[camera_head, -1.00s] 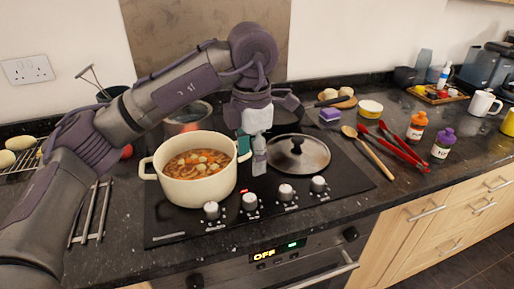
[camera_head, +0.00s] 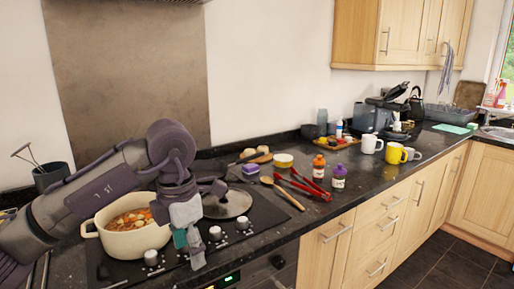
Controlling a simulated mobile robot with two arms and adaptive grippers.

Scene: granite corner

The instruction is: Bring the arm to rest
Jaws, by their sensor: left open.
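My left arm (camera_head: 95,190) reaches in from the left, over the hob. My left gripper (camera_head: 189,246) hangs pointing down in front of the hob's right half, with a teal pad and a grey finger showing. It is open and I see nothing held in it. The cream pot (camera_head: 118,243) of soup stands on the hob just left of the gripper, and my arm hides part of it. The pan lid (camera_head: 230,206) lies flat behind and to the right of the gripper. My right gripper is not in view.
Control knobs (camera_head: 215,233) line the hob's front close to the gripper. A wooden spoon (camera_head: 282,191), red tongs (camera_head: 303,184) and two bottles (camera_head: 338,177) are on the counter to the right. Mugs (camera_head: 395,153) stand farther right. Bare dark counter (camera_head: 345,199) lies along the front edge.

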